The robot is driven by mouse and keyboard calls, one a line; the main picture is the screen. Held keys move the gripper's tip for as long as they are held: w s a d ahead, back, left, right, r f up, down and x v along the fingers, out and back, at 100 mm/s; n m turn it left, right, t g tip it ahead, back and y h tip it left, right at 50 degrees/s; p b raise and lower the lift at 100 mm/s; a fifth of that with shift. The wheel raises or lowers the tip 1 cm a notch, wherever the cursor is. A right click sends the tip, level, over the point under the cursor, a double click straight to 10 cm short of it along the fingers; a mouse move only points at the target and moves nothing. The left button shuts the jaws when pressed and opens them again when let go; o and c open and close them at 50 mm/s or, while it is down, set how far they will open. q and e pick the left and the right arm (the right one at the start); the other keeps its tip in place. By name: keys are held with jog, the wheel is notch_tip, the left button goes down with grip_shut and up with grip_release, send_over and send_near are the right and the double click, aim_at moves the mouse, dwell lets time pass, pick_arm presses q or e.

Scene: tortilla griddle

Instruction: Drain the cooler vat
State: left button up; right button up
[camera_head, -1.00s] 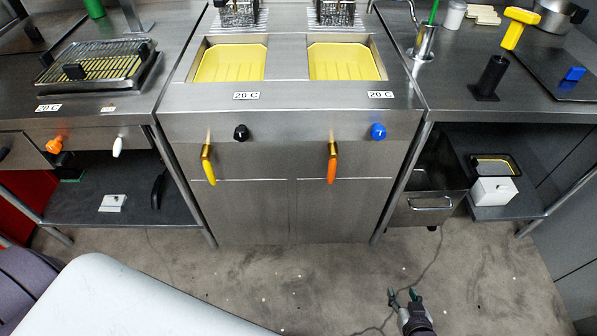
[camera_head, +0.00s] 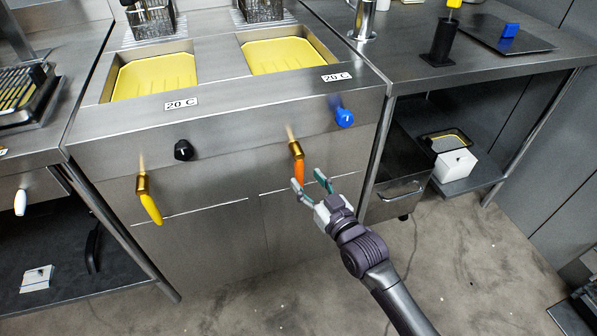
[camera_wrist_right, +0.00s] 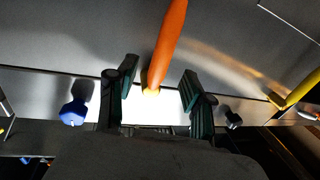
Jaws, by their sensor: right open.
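The fryer has two vats of yellow oil, a left vat (camera_head: 155,76) and a right vat (camera_head: 285,54), each labelled 20 C. A yellow drain handle (camera_head: 150,208) hangs under the left vat. An orange drain handle (camera_head: 298,170) on a brass fitting hangs under the right vat. My right gripper (camera_head: 311,184) is open at the orange handle. In the right wrist view the orange handle (camera_wrist_right: 169,40) shows between and beyond the open fingers (camera_wrist_right: 157,88); contact cannot be told. My left gripper is not in view.
A black knob (camera_head: 183,150) and a blue knob (camera_head: 344,117) sit on the fryer front above the handles. A drawer cart (camera_head: 400,190) stands right of the fryer, with a white box (camera_head: 454,165) on the shelf beyond. The floor in front is clear.

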aim_at(302, 174)
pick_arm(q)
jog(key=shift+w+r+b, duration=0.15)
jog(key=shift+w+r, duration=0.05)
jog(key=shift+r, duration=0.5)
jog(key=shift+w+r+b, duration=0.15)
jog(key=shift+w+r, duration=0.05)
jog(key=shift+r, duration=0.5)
pick_arm(e)
jog(key=shift+x, duration=2.4)
grip_shut()
